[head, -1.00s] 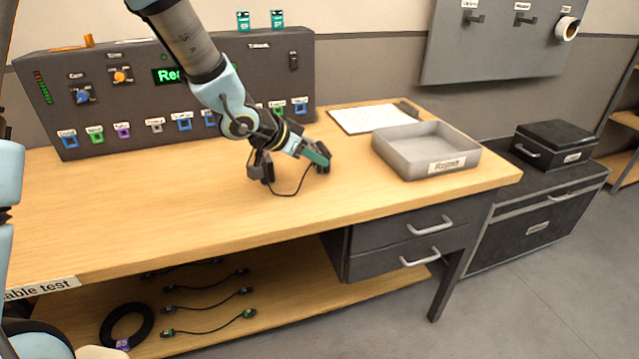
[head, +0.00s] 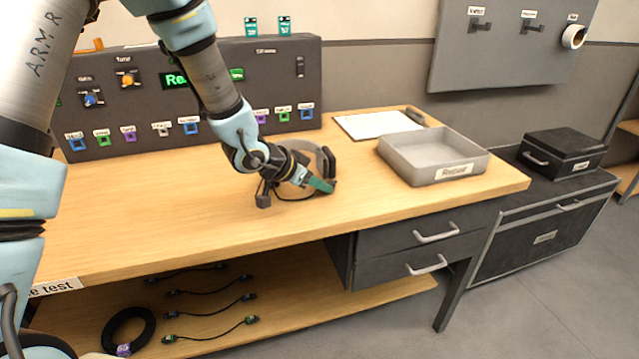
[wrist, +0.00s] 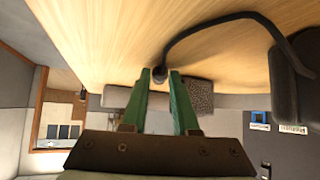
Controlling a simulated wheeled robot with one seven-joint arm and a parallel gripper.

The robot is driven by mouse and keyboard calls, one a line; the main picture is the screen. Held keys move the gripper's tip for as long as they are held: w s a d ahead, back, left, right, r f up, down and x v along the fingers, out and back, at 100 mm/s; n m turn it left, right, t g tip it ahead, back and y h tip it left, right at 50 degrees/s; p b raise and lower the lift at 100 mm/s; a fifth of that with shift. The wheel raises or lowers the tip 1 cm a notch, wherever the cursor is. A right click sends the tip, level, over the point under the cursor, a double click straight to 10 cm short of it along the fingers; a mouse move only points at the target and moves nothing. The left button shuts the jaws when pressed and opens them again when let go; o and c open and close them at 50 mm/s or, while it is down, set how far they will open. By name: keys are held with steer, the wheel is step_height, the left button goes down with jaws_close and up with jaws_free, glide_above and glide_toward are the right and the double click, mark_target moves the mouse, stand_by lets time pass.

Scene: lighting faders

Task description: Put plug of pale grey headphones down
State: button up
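The pale grey headphones (head: 329,162) are on the wooden bench, partly hidden behind my wrist; a dark ear cup (head: 263,200) shows left of it. In the wrist view a dark ear cup (wrist: 290,80) is at the right. A dark cable (wrist: 215,30) arcs from it to the plug (wrist: 160,75). My gripper (head: 325,186) has green fingers low over the bench. In the wrist view its fingertips (wrist: 161,76) stand slightly apart with the plug between them, apparently gripped. The plug is too small to make out in the head view.
The grey Repair tray (head: 432,174) stands on the bench to the right, with a clipboard (head: 378,124) behind it. The panel with coloured sockets (head: 130,95) stands along the back. The bench's left part is clear. Cables (head: 210,307) lie on the shelf below.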

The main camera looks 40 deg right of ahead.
steer(key=o, duration=0.5)
steer(key=shift+c, duration=0.2)
steer(key=shift+a+r+p, duration=0.15)
steer(key=shift+r+p, duration=0.15)
steer(key=shift+r, duration=0.3)
steer(key=p+v, duration=0.1)
steer(key=v, duration=1)
steer(key=shift+a, duration=0.2)
steer(key=shift+r, duration=0.15)
